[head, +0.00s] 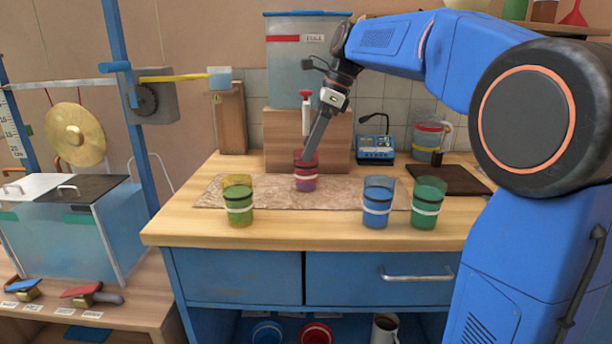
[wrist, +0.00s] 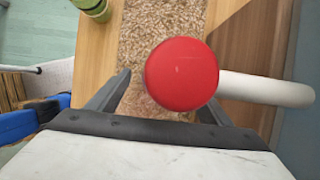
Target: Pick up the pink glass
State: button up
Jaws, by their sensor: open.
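The pink glass (head: 306,177) stands upright on the speckled mat on the wooden worktop, with a pale band around it. My gripper (head: 311,152) points down at it from above, and its fingertips overlap the glass's upper part in the head view. I cannot tell whether they are around, inside or in front of the rim. In the wrist view the two dark fingers are spread apart. A round red knob (wrist: 181,74) covers the space between them there, and the pink glass is not visible in that view.
A white tap (head: 306,121) with a red top hangs from the water tank (head: 305,60), close beside my gripper. A yellow-green glass (head: 238,201) stands left; a blue glass (head: 377,204) and a green glass (head: 428,205) stand right. A dark board (head: 450,180) lies further right.

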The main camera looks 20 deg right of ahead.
aim_at(306, 171)
jog(key=shift+x, duration=1.75)
jog(key=shift+w+d, duration=0.1)
jog(key=shift+w, duration=0.05)
grip_shut()
jog(key=shift+r, duration=0.25)
